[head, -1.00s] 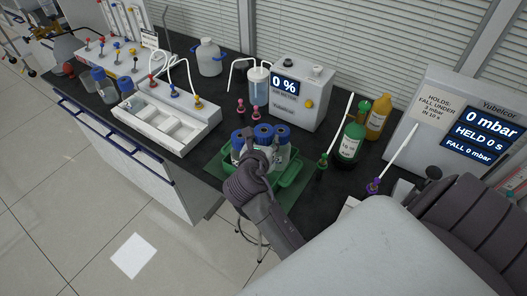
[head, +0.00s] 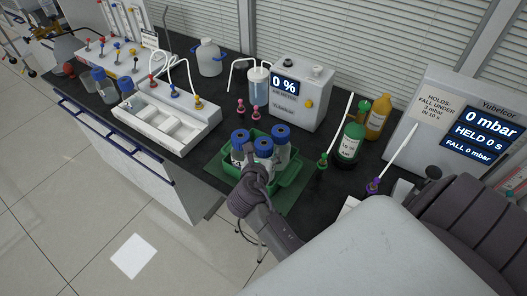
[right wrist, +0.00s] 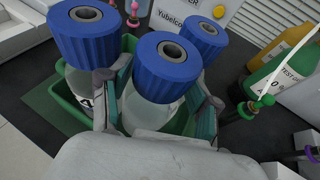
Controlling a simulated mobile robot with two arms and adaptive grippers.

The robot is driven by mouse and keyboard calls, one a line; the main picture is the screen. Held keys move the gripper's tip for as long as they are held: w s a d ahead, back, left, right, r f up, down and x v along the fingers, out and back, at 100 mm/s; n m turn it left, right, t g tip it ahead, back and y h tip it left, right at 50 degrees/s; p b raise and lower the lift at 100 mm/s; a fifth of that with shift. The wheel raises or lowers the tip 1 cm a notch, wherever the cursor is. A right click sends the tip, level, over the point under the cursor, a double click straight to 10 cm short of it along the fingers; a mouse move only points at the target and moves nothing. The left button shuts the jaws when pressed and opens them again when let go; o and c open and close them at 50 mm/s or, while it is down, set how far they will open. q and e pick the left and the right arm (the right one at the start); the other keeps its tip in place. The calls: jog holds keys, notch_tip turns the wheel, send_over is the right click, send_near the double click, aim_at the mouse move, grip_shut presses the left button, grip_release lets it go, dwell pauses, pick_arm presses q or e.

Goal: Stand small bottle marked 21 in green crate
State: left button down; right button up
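A green crate (head: 293,176) stands on the dark bench. Three clear bottles with blue caps are at it: a left one (head: 238,153), a right one (head: 283,152) and a front one (head: 263,150). My right gripper (head: 253,171) is at the front bottle. In the right wrist view, the fingers of my right gripper (right wrist: 160,112) are closed around the body of this bottle (right wrist: 150,112), below its cap. It stands nearly upright, low between the other two. Its number and base are hidden. The left bottle's label (right wrist: 86,103) shows only partly. My left gripper is out of view.
A white tray unit (head: 170,125) and more blue-capped bottles (head: 107,90) stand to the left. A grey 0 % device (head: 302,95) is behind the crate. Green (head: 349,146) and yellow (head: 378,117) bottles and a pressure display (head: 470,125) are to the right.

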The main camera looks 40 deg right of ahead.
jog(key=shift+r, duration=0.2)
jog(key=p+v, duration=0.7)
jog(key=v, duration=0.5)
jog(key=shift+f, duration=0.15)
